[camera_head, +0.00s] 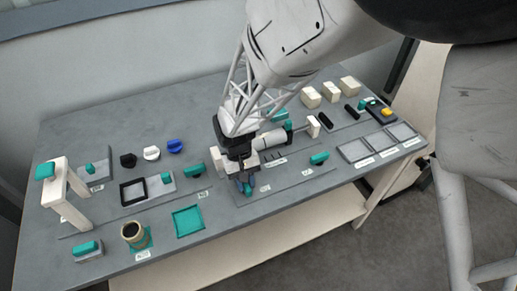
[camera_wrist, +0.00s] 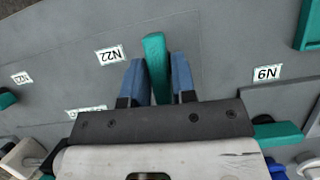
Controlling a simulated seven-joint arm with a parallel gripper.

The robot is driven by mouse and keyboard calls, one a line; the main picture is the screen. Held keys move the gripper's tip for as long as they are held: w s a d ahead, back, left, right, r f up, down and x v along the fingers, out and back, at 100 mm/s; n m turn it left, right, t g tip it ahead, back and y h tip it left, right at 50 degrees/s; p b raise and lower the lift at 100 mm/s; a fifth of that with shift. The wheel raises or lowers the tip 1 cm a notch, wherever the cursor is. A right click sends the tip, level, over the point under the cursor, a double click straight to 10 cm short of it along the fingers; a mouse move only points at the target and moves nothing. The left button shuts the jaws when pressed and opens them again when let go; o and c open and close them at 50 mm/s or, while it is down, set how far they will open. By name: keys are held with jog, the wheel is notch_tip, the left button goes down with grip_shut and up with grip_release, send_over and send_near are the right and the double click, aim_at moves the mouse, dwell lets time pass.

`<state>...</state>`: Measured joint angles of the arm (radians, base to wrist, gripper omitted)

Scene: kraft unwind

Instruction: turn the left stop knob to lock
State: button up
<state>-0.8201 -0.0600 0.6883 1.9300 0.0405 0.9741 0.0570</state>
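The teal bar-shaped knob (camera_wrist: 156,62) stands between the two blue fingers of my gripper (camera_wrist: 160,82) in the wrist view, close to both. It is tilted slightly relative to the fingers and its far end reaches beyond their tips. I cannot tell whether the fingers press on it. In the head view my gripper (camera_head: 246,188) is low over the front middle of the grey bench, and the fingers mostly hide this knob. Another teal knob (camera_head: 319,158) stands to the right on the same plate.
A cream roller (camera_head: 270,138) lies behind my gripper. A teal knob (camera_head: 195,169) and a teal square frame (camera_head: 187,220) are to the left. Grey trays (camera_head: 355,151) stand at the right. The front bench edge is close.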

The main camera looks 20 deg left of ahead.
jog(key=shift+o, duration=1.3)
jog(key=shift+f, duration=0.1)
jog(key=shift+v, duration=3.9)
jog(key=shift+d, duration=0.15)
